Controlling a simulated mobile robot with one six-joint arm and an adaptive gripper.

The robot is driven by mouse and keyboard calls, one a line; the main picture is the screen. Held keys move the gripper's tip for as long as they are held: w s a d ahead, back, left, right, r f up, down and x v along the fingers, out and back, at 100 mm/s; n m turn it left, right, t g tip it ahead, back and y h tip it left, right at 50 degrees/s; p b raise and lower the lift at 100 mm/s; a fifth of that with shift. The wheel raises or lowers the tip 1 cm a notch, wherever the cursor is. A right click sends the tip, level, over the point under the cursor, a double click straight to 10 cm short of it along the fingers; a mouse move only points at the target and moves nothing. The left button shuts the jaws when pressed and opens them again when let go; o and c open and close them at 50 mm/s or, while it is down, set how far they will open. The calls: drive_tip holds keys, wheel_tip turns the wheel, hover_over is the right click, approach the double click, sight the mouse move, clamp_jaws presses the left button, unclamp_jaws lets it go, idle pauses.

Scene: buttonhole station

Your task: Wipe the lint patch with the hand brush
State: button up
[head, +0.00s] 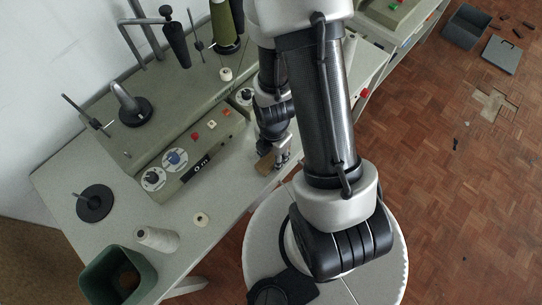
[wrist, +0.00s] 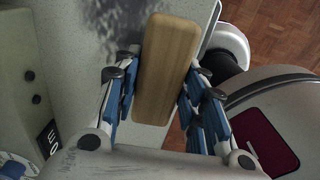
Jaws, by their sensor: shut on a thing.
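The hand brush, a wooden block with rounded ends, is between the fingers of my gripper (wrist: 160,92) in the wrist view, its wooden back (wrist: 166,60) facing the camera. My gripper is shut on it. The lint patch (wrist: 108,22), a dark grey fuzzy smear on the pale table top, lies just left of the brush's far end. Whether the bristles touch the table is hidden. In the head view my gripper (head: 281,161) is low over the table's front edge, with the brush (head: 265,164) at its left. I cannot make out the lint patch there.
The green-grey machine (head: 190,150) with knobs and buttons stands left of my gripper. A white thread cone (head: 156,238), a dark green bin (head: 112,277) and a black disc (head: 95,203) are nearer the left. The table's edge drops to a parquet floor (head: 440,190).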

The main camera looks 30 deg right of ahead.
drive_tip(key=shift+w+a+r+p, duration=0.1)
drive_tip(key=shift+w+a+p, duration=0.15)
drive_tip(key=shift+w+p, duration=0.45)
drive_tip(key=shift+w+a+r+p, duration=0.1)
drive_tip(key=shift+w+a+p, duration=0.1)
drive_tip(key=shift+w+p, duration=0.55)
drive_tip(key=shift+w+a+p, duration=0.25)
drive_tip(key=shift+w+p, duration=0.3)
drive_tip(key=shift+w, duration=0.25)
drive_tip(key=shift+w+a+f+p, duration=0.1)
drive_tip(key=shift+w+a+p, duration=0.1)
drive_tip(key=shift+w+p, duration=0.4)
drive_tip(key=shift+w+a+f+p, duration=0.1)
drive_tip(key=shift+w+a+p, duration=0.05)
drive_tip(key=shift+w+p, duration=0.4)
drive_tip(key=shift+w+a+r+p, duration=0.15)
drive_tip(key=shift+w+p, duration=0.35)
drive_tip(key=shift+p, duration=0.55)
drive_tip(key=w+p, duration=0.1)
drive_tip(key=p, duration=0.1)
drive_tip(key=w+p, duration=0.1)
drive_tip(key=p, duration=0.1)
drive_tip(key=shift+w+a, duration=0.15)
drive_tip(key=shift+a, duration=0.25)
